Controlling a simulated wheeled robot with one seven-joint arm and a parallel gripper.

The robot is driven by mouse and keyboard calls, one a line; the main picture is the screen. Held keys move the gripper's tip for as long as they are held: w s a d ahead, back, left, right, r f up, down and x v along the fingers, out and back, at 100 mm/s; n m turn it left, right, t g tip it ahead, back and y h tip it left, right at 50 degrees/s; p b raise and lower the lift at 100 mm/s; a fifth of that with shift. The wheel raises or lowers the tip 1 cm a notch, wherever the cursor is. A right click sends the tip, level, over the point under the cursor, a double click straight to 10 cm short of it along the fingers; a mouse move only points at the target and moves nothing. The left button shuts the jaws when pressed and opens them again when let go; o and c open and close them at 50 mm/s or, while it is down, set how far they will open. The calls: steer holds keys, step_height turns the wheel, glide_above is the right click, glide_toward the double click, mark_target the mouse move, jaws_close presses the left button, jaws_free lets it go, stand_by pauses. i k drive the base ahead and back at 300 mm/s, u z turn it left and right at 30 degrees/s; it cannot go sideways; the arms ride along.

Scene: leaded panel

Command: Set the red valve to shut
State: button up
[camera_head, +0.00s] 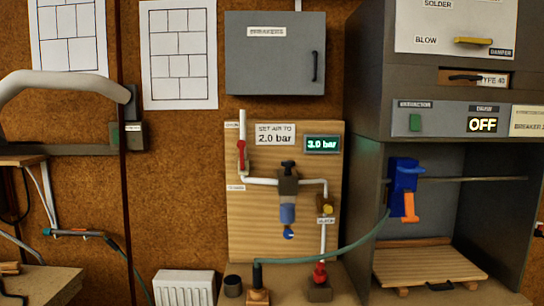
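A red valve lever (242,157) sits on the upright white pipe at the upper left of the wooden board (265,220). The lever stands roughly upright, in line with that pipe. Small labels above it (232,125) and below it (236,188) are too small to read surely. A second red fitting (320,273) is at the foot of the right-hand pipe, by a grey block. The display (322,143) reads 3.0 bar beside a sign (275,134) saying "SET AIR TO 2.0 bar". My gripper is not in view.
A grey wall cabinet (275,55) hangs above the board. At right is a grey hood (365,230) with a blue and orange tool (404,190). A green hose (330,255) crosses low in front of the board. A grey curved frame (60,82) is at left.

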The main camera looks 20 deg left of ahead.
mark_target(240, 144)
steer(key=u, duration=1.05)
steer(key=i, duration=0.5)
